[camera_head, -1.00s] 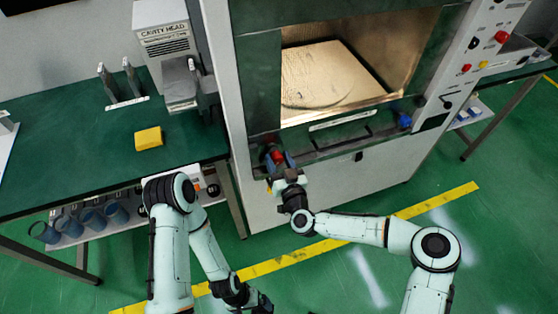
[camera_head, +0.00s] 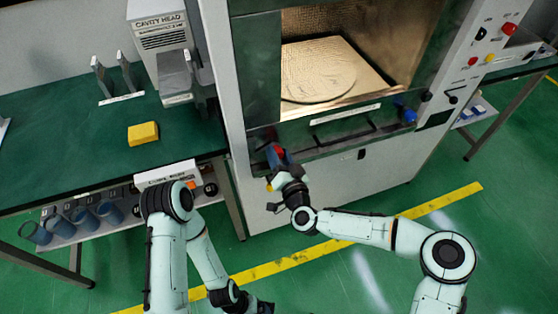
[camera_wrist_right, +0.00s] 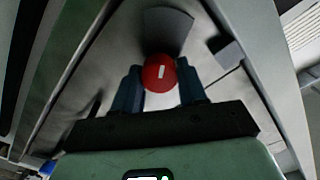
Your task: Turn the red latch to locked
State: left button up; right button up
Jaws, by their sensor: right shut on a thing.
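The red latch (camera_head: 280,151) sits at the lower left of the cabinet's open front, just below the cavity opening. In the right wrist view it is a round red knob (camera_wrist_right: 160,73) with a white mark, in front of a grey plate. My right gripper (camera_head: 281,160) is at the latch. Its two blue-grey fingers (camera_wrist_right: 160,88) stand on either side of the knob and are shut on it; they cover part of its sides. My left gripper (camera_head: 262,307) is only partly in view at the bottom edge, away from the latch, and its fingers cannot be made out.
The lit cavity holds a round plate (camera_head: 318,76). A blue knob (camera_head: 408,116) is at the opening's lower right, with a control panel (camera_head: 490,50) beyond. A green bench (camera_head: 70,150) with a yellow block (camera_head: 143,133) stands left. Floor in front is clear.

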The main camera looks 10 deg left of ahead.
jog(key=m+b, duration=0.3)
jog(key=shift+f+m, duration=0.15)
jog(key=shift+m, duration=0.25)
jog(key=m+b, duration=0.2)
jog(key=m, duration=0.1)
jog(key=shift+m, duration=0.3)
jog(key=m+b, duration=0.2)
jog(key=m, duration=0.1)
pick_arm(q)
jog(key=w+a+f+t+b, duration=0.1)
jog(key=w+a+f+t, duration=0.1)
jog(key=w+f, duration=0.5)
jog(key=shift+a+f+t+y, duration=0.2)
jog(key=shift+f+t+y, duration=0.15)
jog(key=shift+f, duration=0.35)
pick_arm(e)
jog(key=shift+m, duration=1.3)
jog(key=o, duration=1)
jog(key=shift+o, duration=0.2)
jog(key=shift+d, duration=0.1)
pick_arm(q)
jog(key=shift+s+d+r+p, duration=0.35)
jog(key=shift+s+r, duration=0.1)
jog(key=shift+s, duration=0.1)
jog(key=shift+s+d+r+p, duration=0.2)
jog(key=shift+s+r+p, duration=0.2)
jog(key=shift+s, duration=0.1)
pick_arm(e)
jog(key=v, duration=1.3)
